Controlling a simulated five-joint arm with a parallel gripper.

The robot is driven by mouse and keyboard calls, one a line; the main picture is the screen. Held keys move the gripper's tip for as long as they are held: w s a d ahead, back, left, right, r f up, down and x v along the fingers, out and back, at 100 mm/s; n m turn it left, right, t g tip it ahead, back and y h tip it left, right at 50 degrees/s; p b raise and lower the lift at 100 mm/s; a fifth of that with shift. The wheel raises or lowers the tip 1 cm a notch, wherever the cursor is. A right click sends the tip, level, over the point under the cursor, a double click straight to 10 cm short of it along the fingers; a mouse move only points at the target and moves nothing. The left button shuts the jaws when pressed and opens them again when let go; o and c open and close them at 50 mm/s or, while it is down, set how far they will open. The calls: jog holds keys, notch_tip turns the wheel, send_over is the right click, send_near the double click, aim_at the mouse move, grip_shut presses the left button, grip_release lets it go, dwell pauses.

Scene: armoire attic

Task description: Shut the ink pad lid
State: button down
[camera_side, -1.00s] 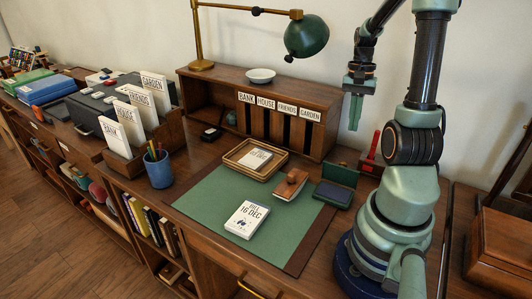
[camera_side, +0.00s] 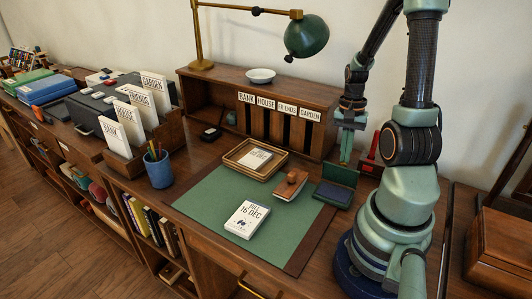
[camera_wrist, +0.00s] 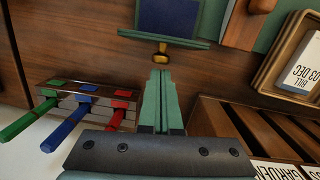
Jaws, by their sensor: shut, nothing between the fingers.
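The ink pad (camera_side: 333,194) lies on the desk beside the right edge of the green mat, its dark blue pad showing. Its green lid (camera_side: 341,174) stands up, open, at the back edge of the pad. In the wrist view the blue pad (camera_wrist: 168,17) is at the top, with the lid (camera_wrist: 165,40) nearly edge-on below it and a brass knob (camera_wrist: 161,54) towards me. My gripper (camera_side: 345,162) is shut and empty, pointing down just behind the lid on the wall side. The fingertips (camera_wrist: 160,74) are close to the knob; I cannot tell whether they touch.
A wooden stamp (camera_side: 291,184) lies left of the pad, near a wooden tray (camera_side: 236,162). The letter sorter (camera_side: 318,98) stands behind, left of my gripper. A rack with green, blue and red handles (camera_wrist: 88,98) is close by on the other side. The front mat (camera_side: 290,235) has free room.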

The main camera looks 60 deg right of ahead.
aim_at(341, 167)
jog(key=shift+a+r, duration=0.25)
jog(key=shift+a, duration=0.25)
dwell(0.4)
jog(key=shift+a+r, duration=0.2)
jog(key=shift+a, duration=0.95)
jog(key=shift+s+a+f, duration=0.1)
jog(key=shift+a+f, duration=0.05)
jog(key=shift+a, duration=0.7)
jog(key=shift+s+a+f, duration=0.1)
jog(key=shift+a, duration=0.75)
jog(key=shift+f, duration=0.1)
jog(key=shift+w+d+f, duration=0.1)
jog(key=shift+d+f, duration=0.15)
jog(key=shift+d, duration=0.45)
notch_tip(341, 167, up, 12)
jog(key=w+a+r+n+t, duration=0.3)
jog(key=w+a+n, duration=0.3)
jog(key=a+n, duration=0.2)
jog(key=w+a+r+n+t+h, duration=0.1)
jog(key=w+a+r+n+t, duration=0.2)
jog(key=w+a+n, duration=0.3)
jog(key=a+n, duration=0.2)
jog(key=a, duration=0.2)
jog(key=shift+n, duration=0.4)
